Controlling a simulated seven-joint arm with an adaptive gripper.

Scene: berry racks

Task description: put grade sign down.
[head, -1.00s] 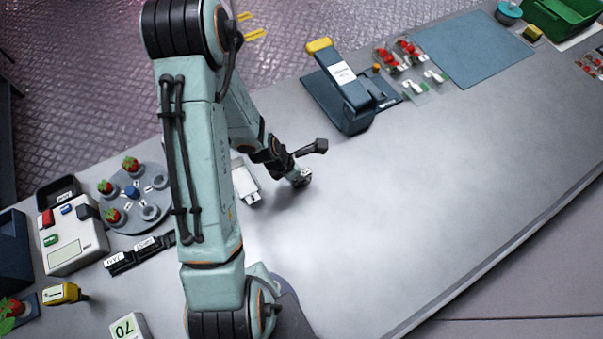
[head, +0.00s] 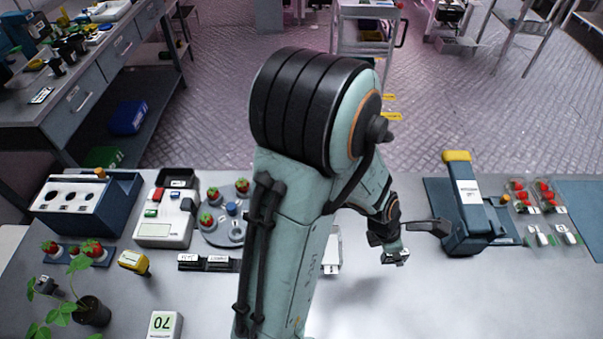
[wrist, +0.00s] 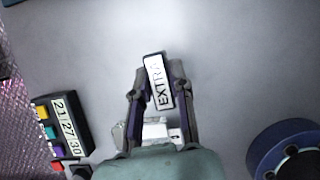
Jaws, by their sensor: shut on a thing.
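The grade sign (wrist: 159,83), a small dark block with a white face reading EXTRA, is between the fingertips of my gripper (wrist: 160,92) in the wrist view. My gripper is shut on it, with a finger on each side. In the head view my gripper (head: 395,250) is low over the grey bench, left of the blue lever press.
The blue press with a yellow handle (head: 466,205) stands right of my gripper. A white object (head: 333,255) lies just left of it, partly behind my arm. A fruit turntable (head: 222,232) and a white device (head: 167,222) are further left. The bench front right is clear.

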